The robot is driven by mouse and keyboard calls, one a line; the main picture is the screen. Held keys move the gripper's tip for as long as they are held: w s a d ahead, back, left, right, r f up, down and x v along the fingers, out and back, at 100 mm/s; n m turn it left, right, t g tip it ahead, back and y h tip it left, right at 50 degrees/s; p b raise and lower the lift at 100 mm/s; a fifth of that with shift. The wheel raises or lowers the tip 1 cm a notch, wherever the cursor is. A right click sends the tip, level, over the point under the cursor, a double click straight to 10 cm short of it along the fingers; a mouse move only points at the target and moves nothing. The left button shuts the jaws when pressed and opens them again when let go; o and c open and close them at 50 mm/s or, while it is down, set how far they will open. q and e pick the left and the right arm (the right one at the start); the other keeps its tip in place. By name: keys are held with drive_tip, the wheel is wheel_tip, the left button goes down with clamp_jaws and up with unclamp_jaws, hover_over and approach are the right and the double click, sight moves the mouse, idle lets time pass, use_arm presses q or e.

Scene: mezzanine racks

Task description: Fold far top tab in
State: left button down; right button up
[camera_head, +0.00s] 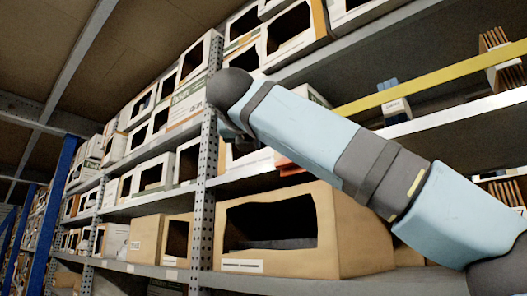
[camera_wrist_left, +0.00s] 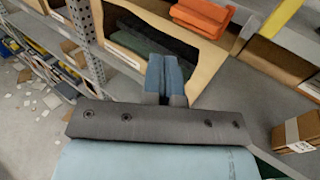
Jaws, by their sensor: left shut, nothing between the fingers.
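In the left wrist view my left gripper (camera_wrist_left: 166,62) is shut, its two blue fingers together with nothing between them. Its fingertips appear in front of an open-fronted cardboard bin (camera_wrist_left: 207,60); I cannot tell whether they touch it. A small brown carton (camera_wrist_left: 296,133) shows at the lower right of that view, apart from the fingers and cut off by the picture edge. I cannot make out a top tab on it. In the head view a light blue arm of mine crosses from the lower right; no gripper fingers can be made out there.
In the head view a large cardboard bin (camera_head: 328,215) stands on the lower shelf (camera_head: 300,284), beside a perforated rack post (camera_head: 204,190). White bins fill the racks to the left. Orange folded items (camera_wrist_left: 203,16) lie above the bin in the wrist view.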

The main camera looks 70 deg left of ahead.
use_arm(q)
drive_tip(key=shift+s+d, duration=0.35)
drive_tip(key=shift+s, duration=0.3)
drive_tip(key=shift+s+d, duration=0.3)
drive_tip(key=shift+s, duration=0.3)
use_arm(e)
drive_tip(key=shift+s+d, duration=0.1)
drive_tip(key=shift+s, duration=0.05)
